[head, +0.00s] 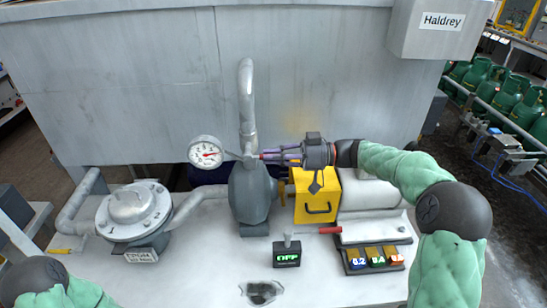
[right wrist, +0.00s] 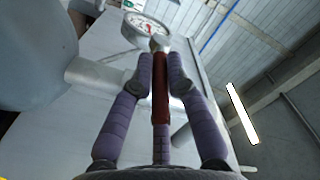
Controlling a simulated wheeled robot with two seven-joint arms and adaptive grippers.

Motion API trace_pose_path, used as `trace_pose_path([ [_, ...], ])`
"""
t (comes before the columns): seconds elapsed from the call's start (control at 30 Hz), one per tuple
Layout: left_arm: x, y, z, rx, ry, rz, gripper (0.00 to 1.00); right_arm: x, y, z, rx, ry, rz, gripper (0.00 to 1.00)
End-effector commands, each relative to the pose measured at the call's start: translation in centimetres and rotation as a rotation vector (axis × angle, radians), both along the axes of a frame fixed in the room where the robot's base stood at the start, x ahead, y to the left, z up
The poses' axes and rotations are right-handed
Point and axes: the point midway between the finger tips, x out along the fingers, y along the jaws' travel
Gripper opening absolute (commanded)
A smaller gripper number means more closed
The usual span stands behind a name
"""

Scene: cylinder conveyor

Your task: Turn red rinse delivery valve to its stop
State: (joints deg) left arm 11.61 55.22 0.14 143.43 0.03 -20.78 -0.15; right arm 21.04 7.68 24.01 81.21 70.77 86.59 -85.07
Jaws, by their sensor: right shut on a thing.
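The red valve handle (right wrist: 159,90) is a straight bar on the pipework above the grey pump body (head: 252,195). My right gripper (head: 280,155) reaches in from the right, with its purple fingers shut around the red handle. The fingers (right wrist: 160,85) also show on both sides of the handle in the right wrist view. In the head view the fingers hide most of the handle. My left arm shows only at the lower left corner of the head view, and its gripper is out of the picture.
A round pressure gauge (head: 206,152) sits just left of the handle. A vertical pipe (head: 246,95) rises behind. A yellow box (head: 318,197) stands below my right gripper.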

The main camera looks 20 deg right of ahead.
Motion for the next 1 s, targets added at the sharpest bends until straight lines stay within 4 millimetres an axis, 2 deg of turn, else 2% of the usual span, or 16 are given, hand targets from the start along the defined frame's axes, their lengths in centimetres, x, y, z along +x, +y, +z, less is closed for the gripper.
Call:
trace_pose_path([
  [0.03,0.0,0.0,0.0,0.000,0.000,0.000,0.00,-0.1,0.2,-0.7,-0.002,0.013,0.007,0.00],
  [0.13,0.0,0.0,0.0,0.000,0.000,0.000,0.00,-0.1,0.2,-0.7,-0.002,0.013,0.007,0.00],
  [0.17,0.0,0.0,0.0,0.000,0.000,0.000,0.00,-0.1,0.2,-0.7,-0.001,0.014,0.007,0.19],
  [0.23,0.0,0.0,0.0,0.000,0.000,0.000,0.00,-0.1,0.2,-0.7,-0.002,0.013,0.007,0.39],
  [0.67,0.0,0.0,0.0,0.000,0.000,0.000,0.00,-0.1,-0.4,-0.2,-0.001,0.004,0.001,0.40],
  [0.77,0.0,0.0,0.0,0.000,0.000,0.000,0.00,-0.4,-1.5,-0.2,-0.001,0.004,-0.001,0.40],
  [1.0,0.0,0.0,0.0,0.000,0.000,0.000,0.00,-1.7,-6.0,-0.4,-0.001,0.007,-0.002,0.40],
])
